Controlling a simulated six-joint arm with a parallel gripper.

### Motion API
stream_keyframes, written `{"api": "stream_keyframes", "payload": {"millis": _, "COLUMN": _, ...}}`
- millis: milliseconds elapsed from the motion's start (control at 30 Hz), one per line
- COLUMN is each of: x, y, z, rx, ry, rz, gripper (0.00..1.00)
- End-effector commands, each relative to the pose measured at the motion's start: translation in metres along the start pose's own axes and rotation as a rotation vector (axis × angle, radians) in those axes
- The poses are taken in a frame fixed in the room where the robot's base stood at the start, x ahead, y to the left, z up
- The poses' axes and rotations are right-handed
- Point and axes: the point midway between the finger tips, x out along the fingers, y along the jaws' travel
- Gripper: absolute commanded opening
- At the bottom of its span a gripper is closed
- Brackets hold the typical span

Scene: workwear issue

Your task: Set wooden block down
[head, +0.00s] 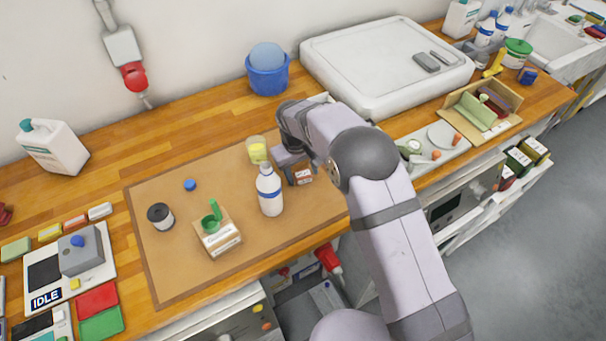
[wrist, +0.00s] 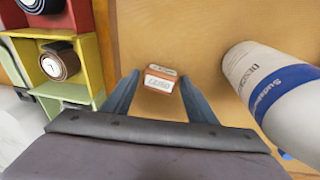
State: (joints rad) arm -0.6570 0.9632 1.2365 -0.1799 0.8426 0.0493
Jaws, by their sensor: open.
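The wooden block (head: 303,177) is small and reddish-brown with a white label. It rests on the brown mat (head: 180,265), just right of a white bottle. In the wrist view the block (wrist: 158,80) lies at the far end of the gap between my fingers. My gripper (wrist: 160,88) is open, its two blue-grey fingers spread on either side of the block with a visible gap. In the head view my gripper (head: 291,170) is low beside the block and partly hidden by my arm. I cannot tell whether a finger touches the block.
The white bottle with a blue band (head: 269,190) stands close to my gripper. A yellow-filled cup (head: 257,150) stands behind it. A boxed item with a green top (head: 217,232) and a dark jar (head: 160,216) are further left. Colored compartments with rolled belts (wrist: 60,62) lie left in the wrist view.

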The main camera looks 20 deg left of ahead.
Motion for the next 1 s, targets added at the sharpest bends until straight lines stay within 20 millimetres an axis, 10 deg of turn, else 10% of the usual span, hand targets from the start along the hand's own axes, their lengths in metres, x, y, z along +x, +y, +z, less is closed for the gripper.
{"api": "stream_keyframes", "payload": {"millis": 100, "x": 0.000, "y": 0.000, "z": 0.000, "rx": 0.000, "ry": 0.000, "rz": 0.000, "gripper": 0.52}}
{"api": "stream_keyframes", "payload": {"millis": 267, "x": 0.000, "y": 0.000, "z": 0.000, "rx": 0.000, "ry": 0.000, "rz": 0.000, "gripper": 0.18}}
{"api": "stream_keyframes", "payload": {"millis": 1000, "x": -0.034, "y": 0.005, "z": -0.005, "rx": 0.001, "ry": 0.005, "rz": 0.000, "gripper": 0.14}}
